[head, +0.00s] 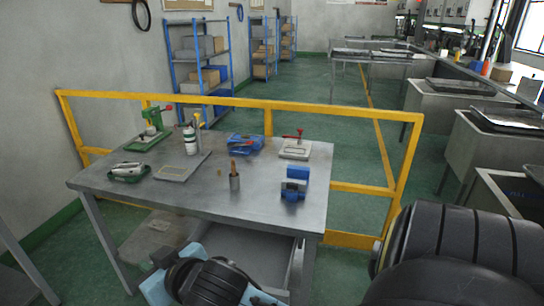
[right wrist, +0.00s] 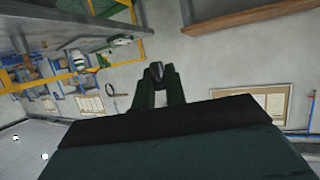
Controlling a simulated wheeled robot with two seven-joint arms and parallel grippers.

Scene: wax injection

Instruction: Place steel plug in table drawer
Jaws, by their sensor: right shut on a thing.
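The grey metal table (head: 125,188) stands in the middle of the head view. The table drawer (head: 252,243) is pulled out beneath its front edge; its floor is partly hidden by a dark and light-blue part of my own body. In the right wrist view my right gripper (right wrist: 156,74) is shut on a small grey metal piece, the steel plug (right wrist: 157,68), held at the tips of its dark fingers. In the head view I cannot make out the right fingertips or the plug. My left gripper cannot be made out in either view.
The table's front right top is bare.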

